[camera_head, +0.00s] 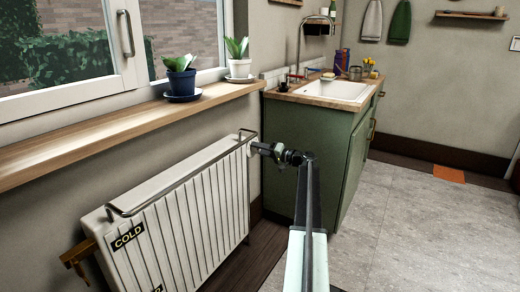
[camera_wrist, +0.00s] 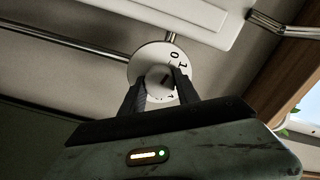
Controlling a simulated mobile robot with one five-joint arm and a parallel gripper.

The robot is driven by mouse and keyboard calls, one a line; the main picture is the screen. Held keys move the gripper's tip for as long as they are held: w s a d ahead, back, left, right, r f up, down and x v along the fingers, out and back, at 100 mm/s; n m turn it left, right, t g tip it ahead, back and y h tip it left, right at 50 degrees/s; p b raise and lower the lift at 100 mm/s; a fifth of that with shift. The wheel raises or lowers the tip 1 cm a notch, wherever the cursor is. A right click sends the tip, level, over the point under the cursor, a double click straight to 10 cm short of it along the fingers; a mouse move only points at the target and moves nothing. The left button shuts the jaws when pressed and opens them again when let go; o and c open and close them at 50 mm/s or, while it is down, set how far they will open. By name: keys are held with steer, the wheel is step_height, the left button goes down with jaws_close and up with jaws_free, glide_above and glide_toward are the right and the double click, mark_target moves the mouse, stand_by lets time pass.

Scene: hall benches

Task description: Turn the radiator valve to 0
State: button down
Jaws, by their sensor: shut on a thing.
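The white radiator (camera_head: 185,210) stands under the window, with a "COLD" label on its near end. The radiator valve (camera_head: 254,147) is a small pale round part at its far upper end, partly hidden by my gripper (camera_head: 264,149). In the wrist view the valve is a white round dial (camera_wrist: 146,60) with black marks; 0 and 1 are readable on its upper right side. My gripper (camera_wrist: 161,82) is shut on the dial's middle knob, one dark finger on each side. The fingers hide the lower part of the dial, and I cannot tell which number is set.
A wooden sill (camera_head: 120,128) with two potted plants runs above the radiator. A metal rail (camera_head: 180,180) runs along the radiator's top front. A green sink cabinet (camera_head: 345,150) stands close behind my gripper.

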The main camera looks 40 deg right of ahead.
steer(key=c, duration=0.9)
jaws_free()
steer(key=shift+s+d, duration=0.15)
steer(key=shift+d, duration=0.05)
steer(key=shift+a, duration=0.1)
steer(key=v, duration=0.7)
steer(key=shift+s, duration=0.35)
